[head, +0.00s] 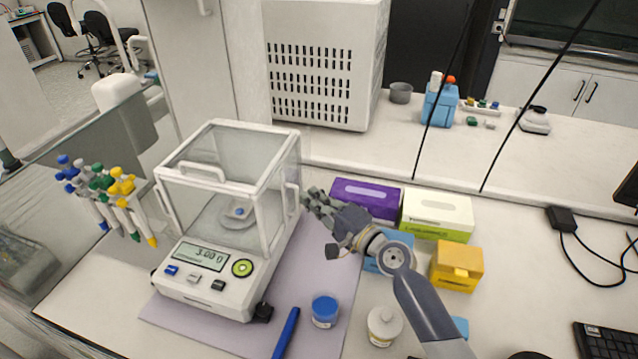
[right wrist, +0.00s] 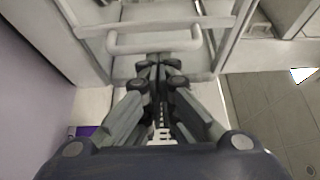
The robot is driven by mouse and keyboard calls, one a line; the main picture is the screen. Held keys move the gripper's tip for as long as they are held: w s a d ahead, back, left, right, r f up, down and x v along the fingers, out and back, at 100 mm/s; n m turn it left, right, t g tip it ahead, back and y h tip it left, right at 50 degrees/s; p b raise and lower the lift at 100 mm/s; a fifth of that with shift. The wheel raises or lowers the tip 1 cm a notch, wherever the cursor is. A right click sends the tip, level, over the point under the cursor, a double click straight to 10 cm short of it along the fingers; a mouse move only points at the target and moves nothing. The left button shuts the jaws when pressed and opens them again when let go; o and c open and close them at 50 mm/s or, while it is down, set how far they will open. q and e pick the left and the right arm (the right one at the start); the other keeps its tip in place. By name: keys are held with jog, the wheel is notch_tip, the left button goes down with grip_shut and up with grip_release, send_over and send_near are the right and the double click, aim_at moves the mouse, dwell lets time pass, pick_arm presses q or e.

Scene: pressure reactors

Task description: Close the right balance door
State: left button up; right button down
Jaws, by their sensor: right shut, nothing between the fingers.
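The balance (head: 222,215) is a white box with clear panes, and its display reads about 3.000. A small blue-topped item (head: 239,211) sits on its pan. The right balance door (head: 275,205) is a clear pane in a white frame with a white bar handle (head: 292,196). I cannot tell how far it stands open. My right gripper (head: 308,198) is shut and empty, just right of this handle. In the right wrist view, its fingertips (right wrist: 158,64) are close to the white bar handle (right wrist: 154,40); contact is unclear. My left gripper is out of view.
A purple box (head: 365,198), a white-green box (head: 437,213) and a yellow box (head: 456,266) stand near my right arm. A blue-capped jar (head: 325,311), white jar (head: 384,325) and blue pen (head: 287,333) are in front. A pipette rack (head: 138,194) is left.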

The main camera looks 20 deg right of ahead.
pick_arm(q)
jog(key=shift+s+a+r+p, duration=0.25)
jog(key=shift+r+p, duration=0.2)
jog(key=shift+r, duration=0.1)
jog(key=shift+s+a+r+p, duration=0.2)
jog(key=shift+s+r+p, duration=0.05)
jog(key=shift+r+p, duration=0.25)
pick_arm(e)
jog(key=s+a, duration=0.5)
jog(key=s, duration=0.2)
jog(key=shift+s, duration=0.25)
